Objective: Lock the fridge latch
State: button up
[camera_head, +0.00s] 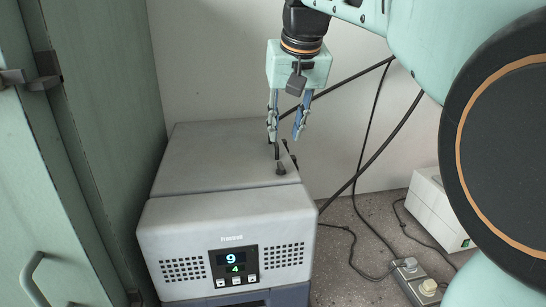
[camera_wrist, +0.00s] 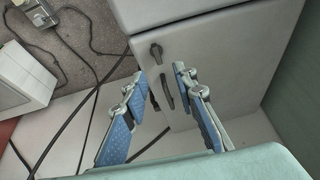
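The fridge is a grey box (camera_head: 225,212) with a lit display on its front; its grey lid also fills the upper right of the wrist view (camera_wrist: 235,45). At the lid's right side is a small dark latch knob (camera_head: 281,169), which also shows in the wrist view (camera_wrist: 156,52). A dark curved bar (camera_wrist: 167,92), apparently part of the latch, lies near it. My gripper (camera_head: 285,135) is open over the lid's back right part. In the wrist view its blue-padded fingers (camera_wrist: 162,84) stand on either side of the bar. I cannot tell whether they touch it.
A green cabinet (camera_head: 75,160) stands close on the left. A white box (camera_head: 437,208), a power strip (camera_head: 414,278) and loose black cables (camera_head: 365,165) lie on the right. The back wall (camera_head: 215,60) is close behind the fridge.

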aim_at(281, 166)
jog(key=x, duration=1)
jog(key=shift+w+d+f+b, duration=0.2)
jog(key=shift+w+f+b, duration=0.1)
jog(key=shift+b, duration=0.1)
jog(key=shift+s, duration=0.1)
jog(key=shift+c, duration=0.3)
grip_shut()
